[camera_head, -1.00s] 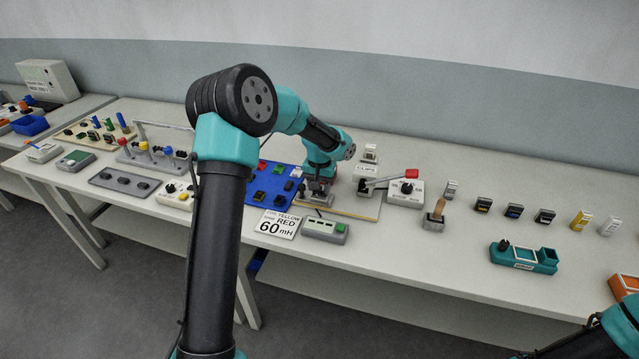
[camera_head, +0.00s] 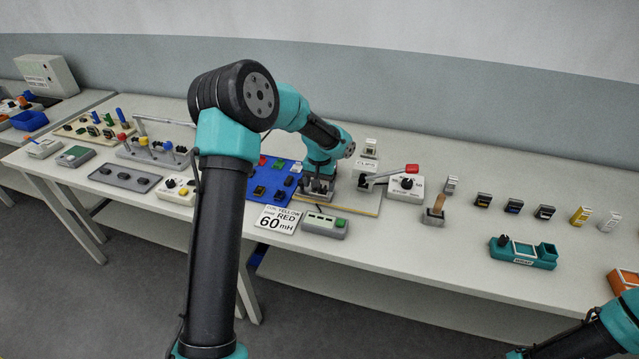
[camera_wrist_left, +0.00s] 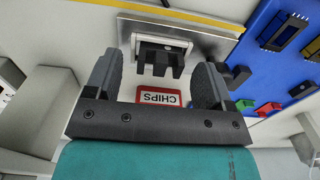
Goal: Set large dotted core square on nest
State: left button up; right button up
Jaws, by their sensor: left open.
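My left gripper (camera_head: 318,190) is low over the left part of a yellow-edged board on the bench. In the left wrist view its two fingers (camera_wrist_left: 155,88) stand apart. A dark, pronged core (camera_wrist_left: 160,58) lies between them, with a visible gap to each finger. The core sits at a light block on a grey metal plate (camera_wrist_left: 215,42), which looks like the nest. I cannot make out a dot on the core or tell whether it sits square. In the head view the gripper hides the core. My right gripper is out of the picture.
A blue board (camera_head: 267,178) with several small parts lies left of the gripper. A red-handled lever (camera_head: 390,173) stands to its right.

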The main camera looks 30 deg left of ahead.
pick_arm(q)
jog(key=shift+r, duration=0.1)
notch_tip(320, 180, up, 17)
jog(key=shift+r, duration=0.15)
dwell(0.6)
dwell(0.3)
